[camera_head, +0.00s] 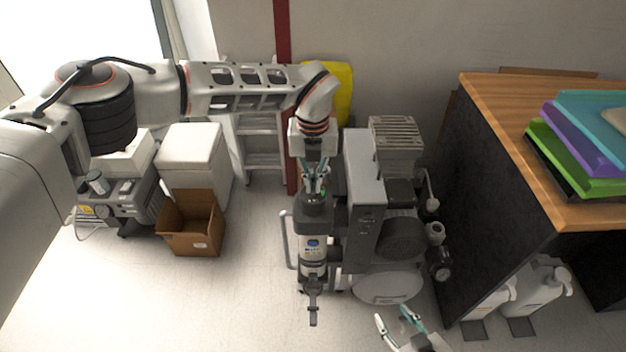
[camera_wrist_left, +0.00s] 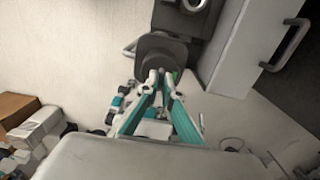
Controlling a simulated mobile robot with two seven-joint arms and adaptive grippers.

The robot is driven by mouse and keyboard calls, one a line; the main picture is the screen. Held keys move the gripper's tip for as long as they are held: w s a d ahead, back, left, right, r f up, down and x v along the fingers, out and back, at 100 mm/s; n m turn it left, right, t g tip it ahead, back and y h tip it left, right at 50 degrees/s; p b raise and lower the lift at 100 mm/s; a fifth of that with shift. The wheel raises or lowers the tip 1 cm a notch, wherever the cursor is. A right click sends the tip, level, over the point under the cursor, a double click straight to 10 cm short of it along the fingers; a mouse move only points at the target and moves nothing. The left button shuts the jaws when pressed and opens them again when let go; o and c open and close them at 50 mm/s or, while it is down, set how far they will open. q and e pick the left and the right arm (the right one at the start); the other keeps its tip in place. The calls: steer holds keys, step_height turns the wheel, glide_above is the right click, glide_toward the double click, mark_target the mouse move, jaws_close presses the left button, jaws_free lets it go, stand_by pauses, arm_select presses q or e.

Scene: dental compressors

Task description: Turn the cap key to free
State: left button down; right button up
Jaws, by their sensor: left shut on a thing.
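A dark cap (camera_head: 313,202) tops the upright canister (camera_head: 312,245) on the front of the grey compressor. My left gripper (camera_head: 316,186) reaches down onto this cap from above, its fingers close together. In the left wrist view the fingertips (camera_wrist_left: 160,75) meet at the edge of the dark cap (camera_wrist_left: 162,52). They are shut on the cap key, which the fingers mostly hide; a bit of green shows beside them. Its turn position cannot be told. My right gripper (camera_head: 397,321) is low at the bottom of the head view, fingers apart and empty.
The compressor's grey box (camera_head: 364,200) and motor stand just right of the canister. A wooden-topped desk (camera_head: 510,130) with coloured trays is further right. An open cardboard box (camera_head: 192,226) and white bin (camera_head: 192,160) stand left. Floor between is clear.

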mark_target(313, 186)
stand_by(0.5)
arm_select(q)
steer(key=c, duration=2.2)
jaws_free()
step_height(313, 186, up, 12)
